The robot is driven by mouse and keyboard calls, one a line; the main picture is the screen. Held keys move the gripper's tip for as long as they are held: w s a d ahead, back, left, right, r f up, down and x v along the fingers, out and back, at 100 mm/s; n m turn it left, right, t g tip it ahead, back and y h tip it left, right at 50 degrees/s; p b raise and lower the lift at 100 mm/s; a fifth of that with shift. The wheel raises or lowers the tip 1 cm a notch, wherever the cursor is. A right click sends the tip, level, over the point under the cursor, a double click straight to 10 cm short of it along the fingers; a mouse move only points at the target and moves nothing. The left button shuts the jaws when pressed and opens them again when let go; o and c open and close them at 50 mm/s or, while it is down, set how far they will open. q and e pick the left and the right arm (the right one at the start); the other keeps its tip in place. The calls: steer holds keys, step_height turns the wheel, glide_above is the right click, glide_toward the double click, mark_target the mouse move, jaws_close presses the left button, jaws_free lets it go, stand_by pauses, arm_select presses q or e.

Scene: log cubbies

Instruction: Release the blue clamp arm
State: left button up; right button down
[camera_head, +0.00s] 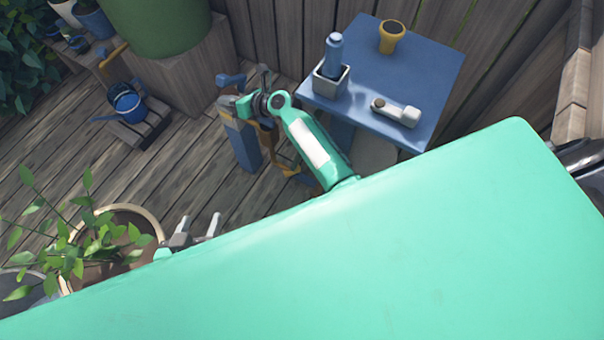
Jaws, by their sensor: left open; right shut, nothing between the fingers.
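A blue clamp arm (230,80) shows as a small blue piece at the top of a blue and orange stand (242,145) on the wooden deck. My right gripper (257,88) is at the top of this stand, close beside the blue piece. It is shut with nothing in it. Whether it touches the clamp arm I cannot tell. My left gripper (196,230) is lower, near the potted plant, open and empty, with its two fingers apart. My own teal body hides the lower part of the view.
A blue table (435,75) stands right of my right arm, with a blue bottle (333,55) in a grey pot, a yellow cup (391,37) and a white-ended tool (397,113). A potted plant (90,235) is at lower left. Bare deck (150,185) lies between.

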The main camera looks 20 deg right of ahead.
mark_target(229, 110)
steer(key=f+n+b, duration=0.1)
steer(key=b, duration=0.1)
steer(key=f+n+h+b, duration=0.1)
steer(key=b, duration=0.1)
steer(key=a+f+n+t+b, duration=0.1)
steer(key=b, duration=0.2)
steer(key=shift+s, duration=0.3)
arm_select(q)
step_height(229, 110, down, 8)
arm_select(e)
steer(key=shift+s+d+h, duration=0.1)
steer(key=shift+s+h, duration=0.05)
steer(key=shift+h, duration=0.15)
steer(key=p+v, duration=0.5)
steer(key=v, duration=0.5)
arm_select(q)
steer(key=shift+r, duration=2.65)
arm_select(e)
steer(key=s+d+f+n+g+h, duration=0.2)
steer(key=s+d+n, duration=0.1)
steer(key=s+n, duration=0.6)
steer(key=s+d+f+n+g+h, duration=0.2)
steer(key=s+d+n+g, duration=0.1)
steer(key=s+n, duration=0.7)
steer(key=shift+d+n, duration=0.25)
steer(key=shift+n, duration=0.35)
